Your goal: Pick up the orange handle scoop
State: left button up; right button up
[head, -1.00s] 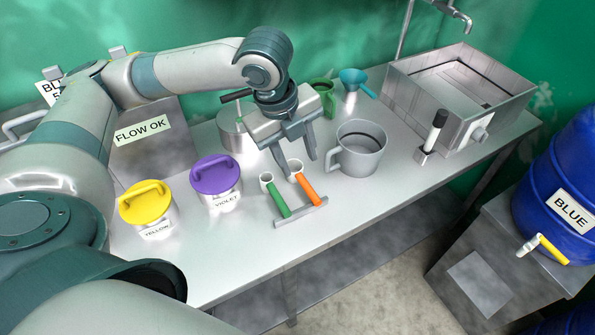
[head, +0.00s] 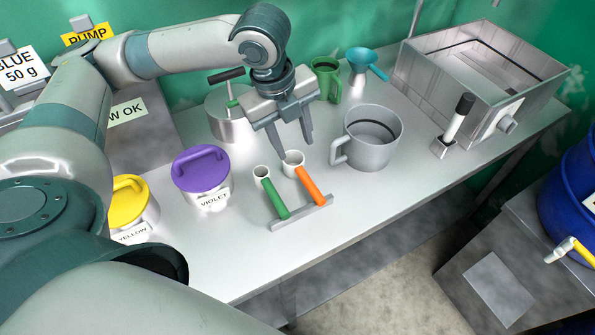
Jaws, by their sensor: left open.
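The orange handle scoop (head: 311,193) lies on the table with its white cup end toward the back and its orange handle resting on a grey rack (head: 303,214). A green handle scoop (head: 275,200) lies just left of it on the same rack. My left gripper (head: 295,149) points down with its fingers apart and empty, above and around the back of the orange scoop's white cup. One fingertip overlaps the cup in the picture; I cannot tell whether it touches. My right gripper is not in view.
A grey metal jug (head: 373,142) stands close to the right of the gripper. A violet-lidded tub (head: 202,177) and a yellow-lidded tub (head: 130,207) stand to the left. A green mug (head: 326,80), a teal funnel (head: 364,65) and a steel sink box (head: 440,89) are behind. The front table strip is clear.

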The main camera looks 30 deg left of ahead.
aim_at(309, 182)
pick_arm(q)
jog(key=shift+s+d+r, duration=0.1)
jog(key=shift+s+r, duration=0.05)
jog(key=shift+s, duration=0.05)
jog(key=f+p, duration=0.1)
jog(key=f, duration=0.3)
jog(key=w+f, duration=0.1)
jog(key=f, duration=0.3)
jog(key=w+d+f+p, duration=0.1)
jog(key=f, duration=0.3)
jog(key=shift+w+d+p, duration=0.1)
jog(key=shift+p, duration=0.25)
jog(key=shift+f, duration=0.1)
jog(key=shift+d+f+p, duration=0.1)
jog(key=shift+f+p, duration=0.1)
jog(key=shift+p, duration=0.15)
jog(key=f, duration=0.1)
jog(key=f+p, duration=0.1)
jog(key=d+f, duration=0.1)
jog(key=shift+w+f+p, duration=0.35)
jog(key=shift+w+f, duration=0.05)
jog(key=shift+f, duration=0.35)
